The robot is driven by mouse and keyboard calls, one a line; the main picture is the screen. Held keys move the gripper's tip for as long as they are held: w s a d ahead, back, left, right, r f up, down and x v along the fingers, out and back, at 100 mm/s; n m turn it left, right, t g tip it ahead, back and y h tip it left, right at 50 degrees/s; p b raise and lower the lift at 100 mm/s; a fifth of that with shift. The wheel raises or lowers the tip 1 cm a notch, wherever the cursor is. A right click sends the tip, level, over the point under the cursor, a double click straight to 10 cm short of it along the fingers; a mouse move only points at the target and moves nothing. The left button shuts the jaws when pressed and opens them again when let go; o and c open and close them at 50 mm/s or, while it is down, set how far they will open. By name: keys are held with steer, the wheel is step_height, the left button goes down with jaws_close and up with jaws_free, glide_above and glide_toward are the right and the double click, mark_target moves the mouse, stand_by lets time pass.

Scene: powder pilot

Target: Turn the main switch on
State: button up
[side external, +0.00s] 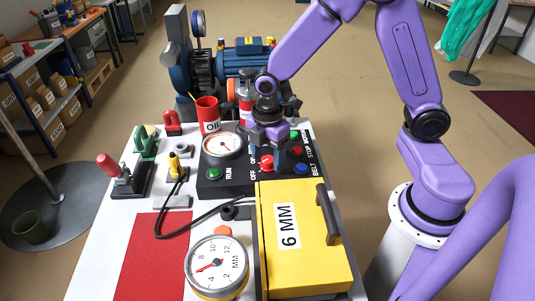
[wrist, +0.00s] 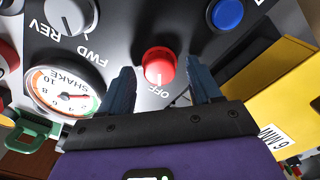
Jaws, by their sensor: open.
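A black control panel (side external: 215,183) stands on the white bench, with buttons, a knob and a dial. My gripper (side external: 268,148) is open and empty, low over the panel, with one finger on each side of the red button. Whether it touches is unclear. My gripper hides part of the panel.
A yellow 6 MM box (side external: 307,270) stands close in front of the panel. A SHAKE dial (wrist: 62,92) and a grey REV/FWD knob (wrist: 68,15) are left in the wrist view. A blue button (wrist: 228,13) is right. A red OIL can (side external: 207,110) stands behind the panel.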

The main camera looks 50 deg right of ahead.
steer(key=c, duration=1)
steer(key=m, duration=0.6)
steer(key=shift+m, duration=0.3)
steer(key=m, duration=0.3)
steer(key=shift+m, duration=0.3)
steer(key=shift+w+m, duration=0.1)
steer(key=shift+m, duration=1.7)
steer(key=o, duration=1)
